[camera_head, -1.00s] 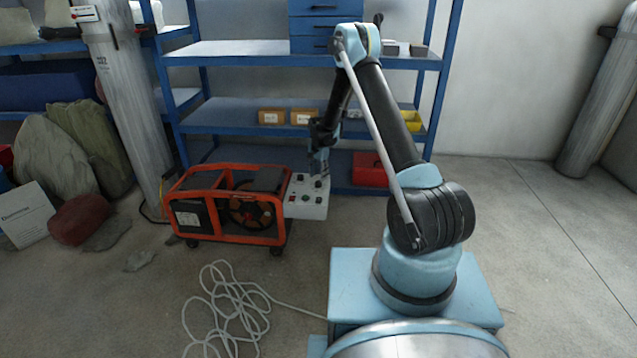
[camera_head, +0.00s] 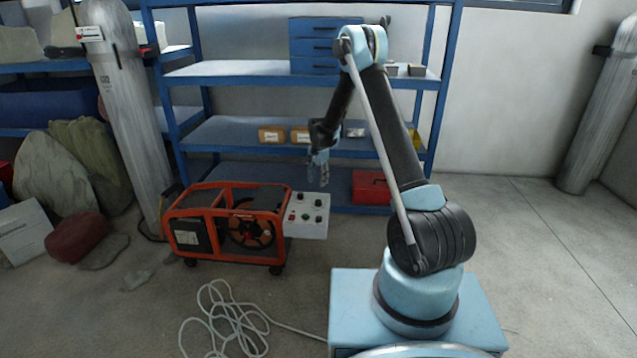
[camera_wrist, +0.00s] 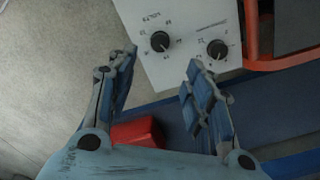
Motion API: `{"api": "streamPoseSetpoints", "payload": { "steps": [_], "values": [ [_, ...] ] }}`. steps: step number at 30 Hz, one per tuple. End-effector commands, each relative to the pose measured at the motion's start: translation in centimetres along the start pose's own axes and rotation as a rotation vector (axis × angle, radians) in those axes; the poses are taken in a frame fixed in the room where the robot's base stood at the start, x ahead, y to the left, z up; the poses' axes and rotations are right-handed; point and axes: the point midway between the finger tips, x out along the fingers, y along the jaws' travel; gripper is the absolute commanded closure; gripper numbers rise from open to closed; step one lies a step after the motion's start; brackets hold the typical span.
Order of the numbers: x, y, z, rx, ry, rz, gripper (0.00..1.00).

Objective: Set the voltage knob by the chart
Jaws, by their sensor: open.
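The white control box (camera_head: 307,215) sits at the right end of an orange-framed machine (camera_head: 235,228). The wrist view shows its panel (camera_wrist: 185,75) with two black knobs and printed scales. The left knob (camera_wrist: 160,41) has a label that looks like VOLTS, upside down. The right knob (camera_wrist: 217,49) has a longer label, too small to read. I cannot read either setting surely. My gripper (camera_wrist: 162,65) is open and empty, its fingers spread below the left knob in the picture; in the head view (camera_head: 320,178) it hangs above the box. I cannot make out a chart.
A blue shelf rack (camera_head: 240,133) stands behind, with a red case (camera_head: 371,187) at its bottom. Loose cable (camera_head: 225,325) lies on the floor in front. A gas cylinder (camera_head: 125,110) leans left of the machine. The floor at right is clear.

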Motion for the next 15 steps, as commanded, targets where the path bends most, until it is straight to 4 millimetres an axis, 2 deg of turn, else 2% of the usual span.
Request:
{"api": "streamPoseSetpoints", "payload": {
  "steps": [5,15],
  "values": [
    [-0.4,0.0,0.0,-0.1,0.0,0.0,0.53],
    [-2.5,0.0,0.0,-0.698,0.0,0.0,0.53]
  ]
}}
